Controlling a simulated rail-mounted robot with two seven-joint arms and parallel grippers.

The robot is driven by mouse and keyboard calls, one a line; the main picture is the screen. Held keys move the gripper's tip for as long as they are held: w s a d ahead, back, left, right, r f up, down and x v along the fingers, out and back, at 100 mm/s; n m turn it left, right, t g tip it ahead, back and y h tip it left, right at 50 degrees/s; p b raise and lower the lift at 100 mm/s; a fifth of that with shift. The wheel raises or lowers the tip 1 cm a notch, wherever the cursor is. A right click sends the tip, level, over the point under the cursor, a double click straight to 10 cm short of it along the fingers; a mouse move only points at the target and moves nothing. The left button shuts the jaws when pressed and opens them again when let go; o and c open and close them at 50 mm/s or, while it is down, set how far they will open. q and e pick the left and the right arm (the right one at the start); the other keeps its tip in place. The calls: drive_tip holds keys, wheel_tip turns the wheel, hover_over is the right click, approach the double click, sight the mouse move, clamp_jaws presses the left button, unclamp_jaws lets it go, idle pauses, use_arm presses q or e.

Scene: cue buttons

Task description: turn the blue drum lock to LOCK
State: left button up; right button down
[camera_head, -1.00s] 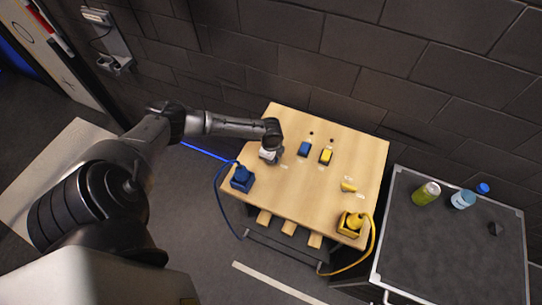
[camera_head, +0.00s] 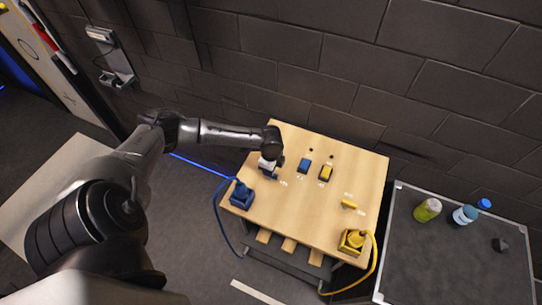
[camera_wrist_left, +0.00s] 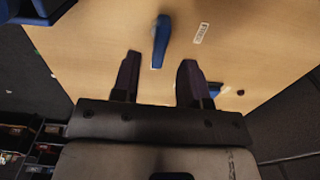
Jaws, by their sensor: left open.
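The blue drum lock shows in the left wrist view as an upright-looking narrow blue handle (camera_wrist_left: 161,38) on the wooden table, beside a small white label (camera_wrist_left: 201,33) whose text I cannot read. My left gripper (camera_wrist_left: 160,67) is open and empty. Its two fingers point at the handle, which lies just beyond the fingertips, between their lines and apart from both. In the head view my left gripper (camera_head: 267,166) is over the left part of the table (camera_head: 300,225) and mostly hides the blue lock. My right gripper is not in view.
A blue box with a cable (camera_head: 242,195) stands at the table's left edge. A blue button (camera_head: 305,165) and a yellow button (camera_head: 326,173) are further back. A yellow handle (camera_head: 349,204) and yellow box (camera_head: 353,241) are at right. A grey cart (camera_head: 440,265) holds bottles.

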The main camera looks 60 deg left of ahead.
use_arm(q)
wheel_tip(320, 180, up, 10)
drive_tip(key=shift+f+b, duration=0.25)
drive_tip(key=shift+b, duration=0.15)
idle(0.5)
